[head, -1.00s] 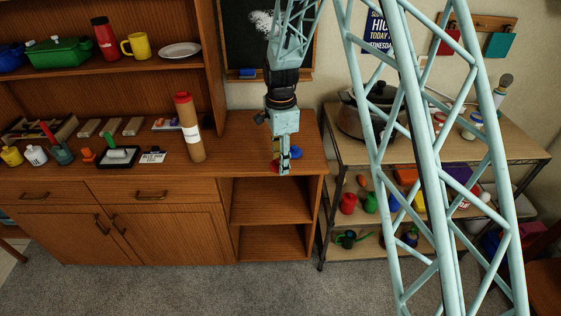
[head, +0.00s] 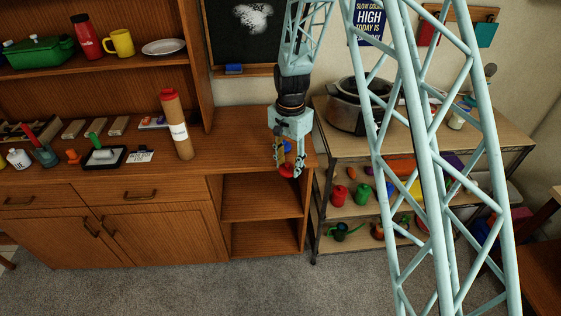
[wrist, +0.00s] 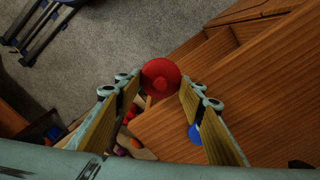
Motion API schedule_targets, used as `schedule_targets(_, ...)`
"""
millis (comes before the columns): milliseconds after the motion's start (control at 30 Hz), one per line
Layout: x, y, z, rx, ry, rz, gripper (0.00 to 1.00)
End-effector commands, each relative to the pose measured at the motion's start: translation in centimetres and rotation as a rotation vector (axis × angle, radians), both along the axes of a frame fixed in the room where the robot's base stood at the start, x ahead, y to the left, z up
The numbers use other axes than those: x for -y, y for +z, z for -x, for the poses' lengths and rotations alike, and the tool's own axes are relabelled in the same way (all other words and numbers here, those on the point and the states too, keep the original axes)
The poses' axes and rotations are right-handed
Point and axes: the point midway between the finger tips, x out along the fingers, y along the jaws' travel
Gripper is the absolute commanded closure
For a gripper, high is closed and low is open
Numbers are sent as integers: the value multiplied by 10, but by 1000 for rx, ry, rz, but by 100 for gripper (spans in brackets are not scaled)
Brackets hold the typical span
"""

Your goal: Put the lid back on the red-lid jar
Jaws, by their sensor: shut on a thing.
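My gripper (head: 287,168) is shut on a round red lid (head: 289,171) at its fingertips, above the front right corner of the wooden counter. In the wrist view the lid (wrist: 160,73) shows a small central knob and sits between the two finger pads. The jar that this lid belongs to is not clearly identifiable. A small pale jar (head: 457,119) stands on the right table, partly behind my lattice column; its top is unclear.
A blue thing (wrist: 195,133) lies below my right finger. Open shelves lie below the counter.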

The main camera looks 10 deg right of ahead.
Motion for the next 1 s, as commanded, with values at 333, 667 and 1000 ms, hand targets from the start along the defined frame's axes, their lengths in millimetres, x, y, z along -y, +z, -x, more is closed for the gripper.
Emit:
schedule_targets(333, 36, -18, 14, -1, 287, 0, 69)
schedule_targets(667, 68, -34, 30, -2, 565, 0, 69)
schedule_targets(1000, 89, -45, 41, -2, 769, 0, 69)
